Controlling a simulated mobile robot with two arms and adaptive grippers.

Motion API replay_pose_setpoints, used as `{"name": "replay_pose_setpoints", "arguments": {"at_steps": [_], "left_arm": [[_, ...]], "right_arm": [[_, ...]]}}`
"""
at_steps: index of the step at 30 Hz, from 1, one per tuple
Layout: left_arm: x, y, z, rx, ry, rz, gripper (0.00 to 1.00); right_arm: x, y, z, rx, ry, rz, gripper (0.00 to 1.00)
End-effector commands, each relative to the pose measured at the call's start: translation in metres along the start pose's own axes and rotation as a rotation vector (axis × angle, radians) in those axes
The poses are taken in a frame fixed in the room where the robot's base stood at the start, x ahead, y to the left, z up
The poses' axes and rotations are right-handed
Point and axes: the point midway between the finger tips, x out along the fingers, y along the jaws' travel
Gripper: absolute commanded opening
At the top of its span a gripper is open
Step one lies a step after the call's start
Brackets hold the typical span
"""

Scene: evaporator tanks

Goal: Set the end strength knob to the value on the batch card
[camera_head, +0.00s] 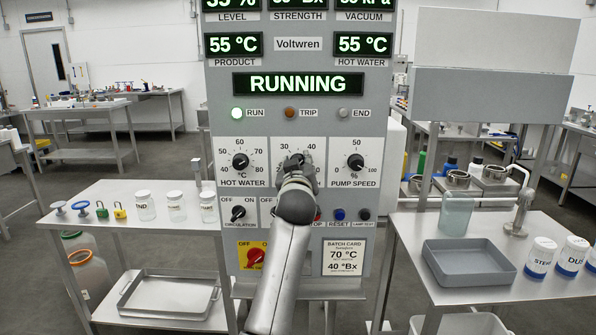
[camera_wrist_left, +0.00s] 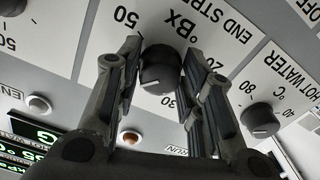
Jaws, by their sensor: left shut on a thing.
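The end strength knob (camera_wrist_left: 163,70) is a round black dial on a white panel marked in °Bx. In the left wrist view it sits between the fingers of my left gripper (camera_wrist_left: 162,64), which is shut on it. In the head view my left gripper (camera_head: 298,164) covers the knob and much of its scale; 30 and 40 show above it. I cannot read the knob's pointer setting clearly. The batch card (camera_head: 344,257), low on the panel, reads 70 °C and 40 °Bx. My right gripper is in neither view.
The hot water knob (camera_head: 240,160) and pump speed knob (camera_head: 355,161) flank the held knob closely. Below are the circulation switch (camera_head: 238,213) and a red rotary switch (camera_head: 255,256). Tables stand on both sides.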

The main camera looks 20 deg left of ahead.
Motion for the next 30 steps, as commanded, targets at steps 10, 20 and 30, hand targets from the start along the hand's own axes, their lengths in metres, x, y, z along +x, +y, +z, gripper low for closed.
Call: {"name": "replay_pose_setpoints", "arguments": {"at_steps": [10,20,30], "left_arm": [[0.0001,-0.0002,0.0004,-0.046,-0.001,0.000,0.12],[0.0001,-0.0002,0.0001,-0.045,0.000,0.000,0.41],[0.0001,-0.0001,-0.0002,-0.045,0.000,0.000,0.58]], "right_arm": [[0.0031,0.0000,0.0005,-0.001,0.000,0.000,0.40],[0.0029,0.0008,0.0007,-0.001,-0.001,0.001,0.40],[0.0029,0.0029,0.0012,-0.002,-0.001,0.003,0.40]]}}
